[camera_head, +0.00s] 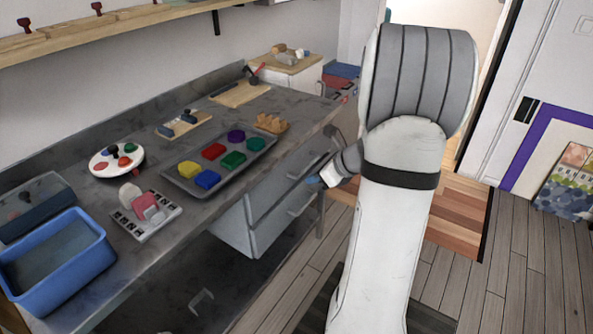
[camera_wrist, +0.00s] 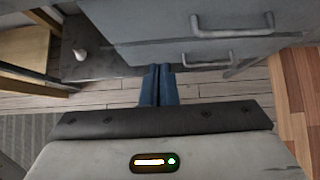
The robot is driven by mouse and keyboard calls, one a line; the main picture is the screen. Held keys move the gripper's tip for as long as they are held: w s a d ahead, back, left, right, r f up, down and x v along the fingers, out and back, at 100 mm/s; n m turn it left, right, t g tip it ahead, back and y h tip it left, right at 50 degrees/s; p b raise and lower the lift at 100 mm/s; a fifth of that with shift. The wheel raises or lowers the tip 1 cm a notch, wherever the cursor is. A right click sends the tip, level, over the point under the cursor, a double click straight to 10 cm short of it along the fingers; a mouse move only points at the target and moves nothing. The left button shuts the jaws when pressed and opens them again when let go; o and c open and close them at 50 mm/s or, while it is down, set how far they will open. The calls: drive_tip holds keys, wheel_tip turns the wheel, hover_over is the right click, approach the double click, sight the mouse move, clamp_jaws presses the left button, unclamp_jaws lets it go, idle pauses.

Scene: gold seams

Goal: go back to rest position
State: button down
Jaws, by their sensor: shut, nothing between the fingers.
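My gripper (camera_head: 313,182) is at the end of my white arm, in front of the grey drawer cabinet under the bench in the head view. In the wrist view its two blue fingers (camera_wrist: 158,86) are together, with nothing between them. They point toward the lower part of the drawer fronts and the floor. The gripper looks apart from the drawers. My upper arm hides part of the floor and the doorway behind it.
The drawer cabinet (camera_head: 262,215) has bar handles that stick out near my gripper. The grey bench (camera_head: 100,205) holds a tray of colored blocks (camera_head: 170,180), a blue bin (camera_head: 102,248) and a round white palette (camera_head: 98,170). The wooden floor (camera_head: 520,280) at the right is clear.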

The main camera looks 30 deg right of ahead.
drive_tip(key=s+a+r+n+g+p, duration=0.2)
drive_tip(key=s+a+r+n+p, duration=0.15)
drive_tip(key=a+r+n, duration=0.3)
drive_tip(key=s+a+r+n+g+p, duration=0.2)
drive_tip(key=s+a+r+n+p, duration=0.15)
drive_tip(key=a+r+n, duration=0.35)
drive_tip(key=s+a+r+n+h+p, duration=0.2)
drive_tip(key=s+a+r+n+p, duration=0.1)
drive_tip(key=n, duration=0.5)
drive_tip(key=s+a+r+n+g+h+p, duration=0.1)
drive_tip(key=s+a+r+n+p, duration=0.3)
drive_tip(key=s, duration=0.6)
wheel_tip(320, 180, up, 3)
drive_tip(key=n+h+p, duration=0.1)
drive_tip(key=n+p, duration=0.1)
drive_tip(key=n, duration=0.2)
drive_tip(key=shift+r+n, duration=0.15)
drive_tip(key=shift+n, duration=0.2)
